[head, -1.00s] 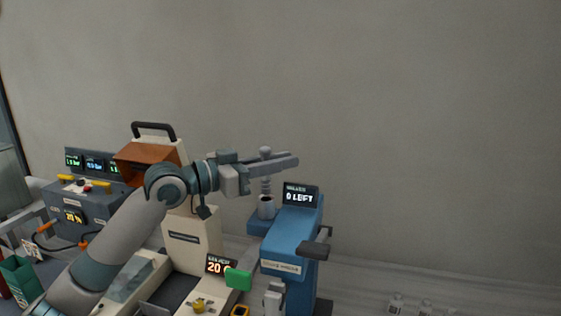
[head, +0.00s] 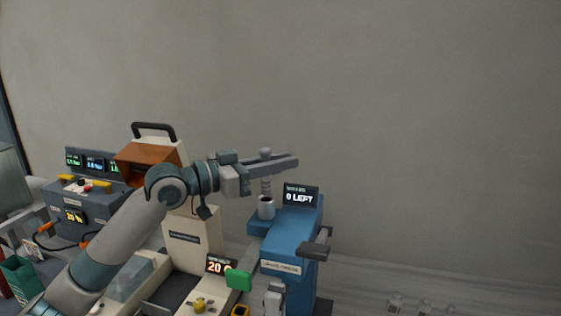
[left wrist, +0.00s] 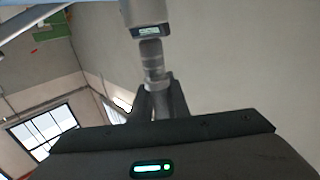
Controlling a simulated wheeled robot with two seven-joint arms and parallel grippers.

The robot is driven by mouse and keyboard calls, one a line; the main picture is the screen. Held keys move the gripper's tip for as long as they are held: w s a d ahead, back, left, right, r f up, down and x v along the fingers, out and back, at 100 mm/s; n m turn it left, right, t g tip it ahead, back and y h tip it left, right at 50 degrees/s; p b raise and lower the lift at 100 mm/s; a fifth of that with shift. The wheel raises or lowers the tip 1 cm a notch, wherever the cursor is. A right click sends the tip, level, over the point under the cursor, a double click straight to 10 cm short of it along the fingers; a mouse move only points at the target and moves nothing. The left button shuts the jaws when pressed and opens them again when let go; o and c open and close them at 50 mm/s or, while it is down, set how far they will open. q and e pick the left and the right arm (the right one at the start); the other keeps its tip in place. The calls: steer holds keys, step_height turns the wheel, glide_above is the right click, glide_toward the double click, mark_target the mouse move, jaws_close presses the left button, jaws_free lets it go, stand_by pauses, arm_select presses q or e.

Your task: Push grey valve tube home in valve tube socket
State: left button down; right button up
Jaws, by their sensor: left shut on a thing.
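The grey valve tube (head: 266,187) is upright between the fingers of my left gripper (head: 282,161). Its rounded top stands above the fingers and its lower part hangs below them. The valve tube socket (head: 266,209) is a light grey cup on the blue machine, directly under the tube. The tube's lower end is at the socket's mouth; I cannot tell how deep it sits. In the left wrist view the tube (left wrist: 152,62) shows at the fingers (left wrist: 156,102), which are shut on it.
The blue machine (head: 293,236) carries a display (head: 301,196) reading "0 LEFT" and has a dark lever (head: 316,247) on its right. A cream machine with an orange hopper (head: 147,160) stands behind my left arm. A plain wall is behind.

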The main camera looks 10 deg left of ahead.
arm_select(q)
steer(key=shift+f, duration=0.35)
stand_by(0.5)
steer(key=shift+f+b, duration=0.8)
steer(key=shift+f, duration=0.2)
steer(key=shift+f+b, duration=0.75)
steer(key=shift+f, duration=0.4)
steer(key=c, duration=1.6)
jaws_free()
steer(key=shift+f, duration=0.1)
